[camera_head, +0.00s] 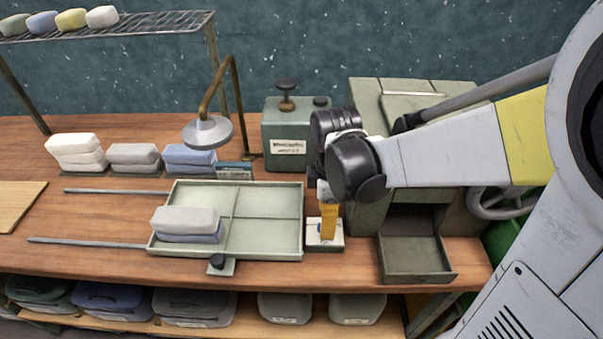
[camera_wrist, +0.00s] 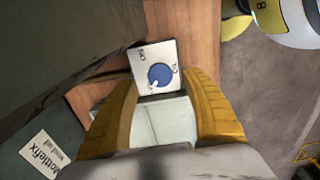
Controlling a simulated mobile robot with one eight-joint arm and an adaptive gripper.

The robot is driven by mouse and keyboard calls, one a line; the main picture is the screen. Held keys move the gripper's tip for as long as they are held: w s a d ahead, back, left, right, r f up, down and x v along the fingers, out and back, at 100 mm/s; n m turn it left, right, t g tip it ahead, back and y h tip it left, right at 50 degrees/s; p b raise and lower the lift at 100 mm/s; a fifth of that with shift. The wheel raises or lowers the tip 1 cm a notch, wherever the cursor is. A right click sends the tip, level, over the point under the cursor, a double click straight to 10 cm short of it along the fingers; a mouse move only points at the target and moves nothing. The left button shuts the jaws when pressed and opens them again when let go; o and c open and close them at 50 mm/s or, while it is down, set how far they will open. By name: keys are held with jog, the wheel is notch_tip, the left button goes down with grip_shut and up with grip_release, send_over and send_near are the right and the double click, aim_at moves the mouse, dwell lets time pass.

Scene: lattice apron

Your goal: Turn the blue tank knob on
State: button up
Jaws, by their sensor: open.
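The blue tank knob (camera_wrist: 160,76) is a round blue dial on a white square plate (camera_wrist: 143,54) with small dark markings, seen in the wrist view. In the head view the white plate (camera_head: 315,241) sits on the bench just right of the green tray, and my gripper hides most of it and the knob. My gripper (camera_head: 328,232) points down above the plate. In the wrist view its two yellow fingers (camera_wrist: 165,100) are apart, one on each side, with the knob just beyond their tips. Nothing is between them. I cannot tell whether they touch the plate.
A shallow green tray (camera_head: 264,185) holding stacked grey and blue blocks (camera_head: 185,222) lies left of the plate. A green tank (camera_head: 283,130) and a lamp-like spout (camera_head: 207,131) stand behind. An open drawer (camera_head: 416,262) and handwheel (camera_head: 494,205) are at right.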

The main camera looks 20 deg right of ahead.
jog(key=shift+f+b, duration=0.5)
jog(key=shift+f, duration=1.1)
jog(key=c, duration=1.2)
